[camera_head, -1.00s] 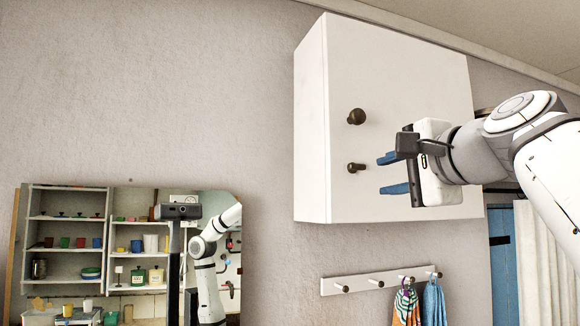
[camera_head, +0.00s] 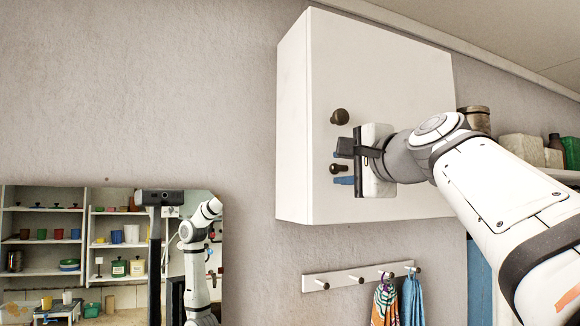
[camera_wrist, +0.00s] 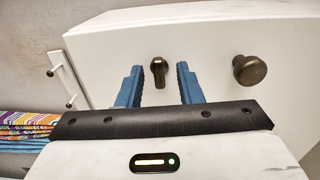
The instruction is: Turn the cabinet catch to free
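The white wall cabinet (camera_head: 400,75) has a round dark knob (camera_head: 340,117) on its door, with the small dark bronze catch (camera_head: 337,169) below it. In the wrist view the catch (camera_wrist: 159,72) shows as a narrow lever, its long side running roughly parallel to the fingers. My gripper (camera_wrist: 158,78) is open, one blue finger on each side of the catch, with a gap on both sides. The knob (camera_wrist: 249,70) is outside the fingers, to the right. In the head view my gripper (camera_head: 345,166) is close to the door; its upper finger is mostly hidden.
A white peg rail (camera_head: 325,282) with two hanging cloths (camera_head: 398,302) is on the wall below the cabinet. A mirror (camera_head: 110,255) hangs at lower left. A shelf with jars and boxes (camera_head: 520,148) is right of the cabinet. The wall left of the cabinet is clear.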

